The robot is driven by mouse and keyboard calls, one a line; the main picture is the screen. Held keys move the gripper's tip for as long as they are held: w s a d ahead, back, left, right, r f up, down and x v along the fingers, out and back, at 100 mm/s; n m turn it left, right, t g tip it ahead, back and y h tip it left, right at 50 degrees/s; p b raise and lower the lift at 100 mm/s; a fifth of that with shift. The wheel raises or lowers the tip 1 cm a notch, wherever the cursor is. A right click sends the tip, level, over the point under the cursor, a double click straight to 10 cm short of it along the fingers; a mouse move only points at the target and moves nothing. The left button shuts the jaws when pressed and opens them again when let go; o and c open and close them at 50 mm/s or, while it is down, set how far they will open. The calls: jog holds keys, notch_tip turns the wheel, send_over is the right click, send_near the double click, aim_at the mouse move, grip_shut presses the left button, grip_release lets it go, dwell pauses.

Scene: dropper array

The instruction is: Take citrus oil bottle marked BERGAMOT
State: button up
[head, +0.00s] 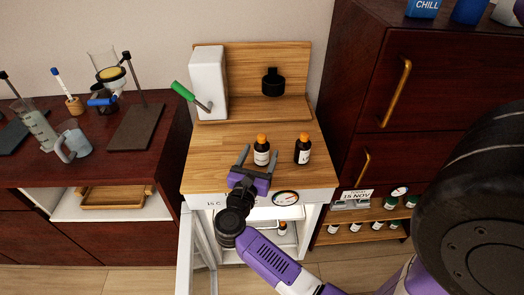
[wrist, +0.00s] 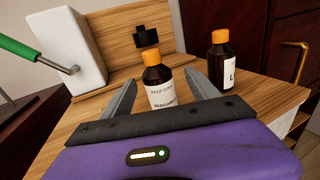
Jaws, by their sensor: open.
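The bergamot bottle (head: 262,151) is a dark brown bottle with an orange cap and a white label, upright on the wooden counter top. In the wrist view its label (wrist: 162,97) reads "KEEP COOL" and, partly hidden by my gripper, what looks like "BERGAMOT". A second similar bottle (head: 303,150) stands to its right; in the wrist view (wrist: 221,62) only an "L" shows on its label. My gripper (head: 258,157) is open, its two fingers (wrist: 162,98) on either side of the bergamot bottle. I cannot tell whether either finger touches it.
A white box with a green-handled lever (head: 208,85) stands at the back left of the counter. A black holder (head: 272,82) is on the wooden backboard. Dark drawers (head: 430,90) rise on the right. An open cabinet below holds another bottle (head: 282,228); shelves (head: 340,237) hold several more.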

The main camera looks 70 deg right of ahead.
aim_at(264, 140)
jog(key=d, duration=0.2)
jog(key=d+p, duration=0.1)
jog(key=d, duration=0.1)
jog(key=d+p, duration=0.1)
jog(key=d, duration=0.1)
jog(key=shift+w+r, duration=0.25)
jog(key=shift+w, duration=0.15)
jog(key=shift+d+f, duration=0.1)
jog(key=shift+d, duration=0.3)
grip_shut()
